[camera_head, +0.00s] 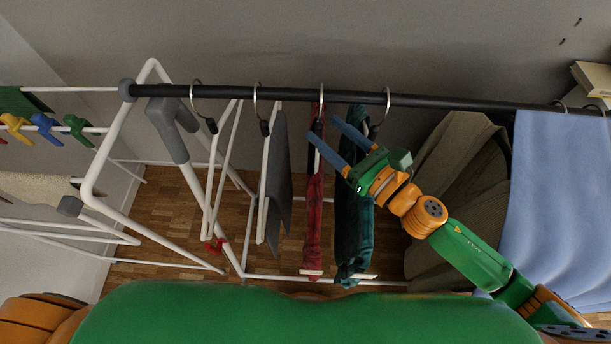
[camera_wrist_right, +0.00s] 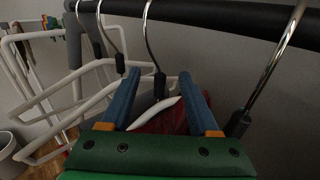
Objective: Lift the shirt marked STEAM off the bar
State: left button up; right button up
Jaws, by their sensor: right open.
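A red garment (camera_head: 314,225) hangs edge-on from the black bar (camera_head: 285,95), and a dark teal garment (camera_head: 353,225) hangs just right of it. No STEAM marking is readable on either. My right gripper (camera_head: 322,127) is open just below the bar, its blue fingers pointing at the top of the red garment's hanger. In the right wrist view, the hanger's hook and black neck (camera_wrist_right: 158,85) show between the open fingertips (camera_wrist_right: 158,83), with red cloth (camera_wrist_right: 165,120) below. I cannot tell whether the fingers touch it. My left gripper is not in view.
Two hangers, one with a grey item (camera_head: 281,170), hang to the left. An olive-brown garment (camera_head: 455,190) and a light blue cloth (camera_head: 555,190) hang to the right. A white drying rack (camera_head: 100,170) with coloured pegs stands at the left.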

jog(key=shift+w+a+n, duration=0.3)
jog(key=shift+w+a, duration=0.15)
jog(key=shift+w, duration=0.05)
jog(key=shift+w+a+r+p, duration=0.15)
jog(key=shift+a+p, duration=0.15)
jog(key=shift+p, duration=0.05)
jog(key=x, duration=0.4)
jog(key=shift+w+a, duration=0.15)
jog(key=shift+w, duration=0.1)
jog(key=shift+s, duration=0.2)
jog(key=c, duration=0.7)
grip_shut()
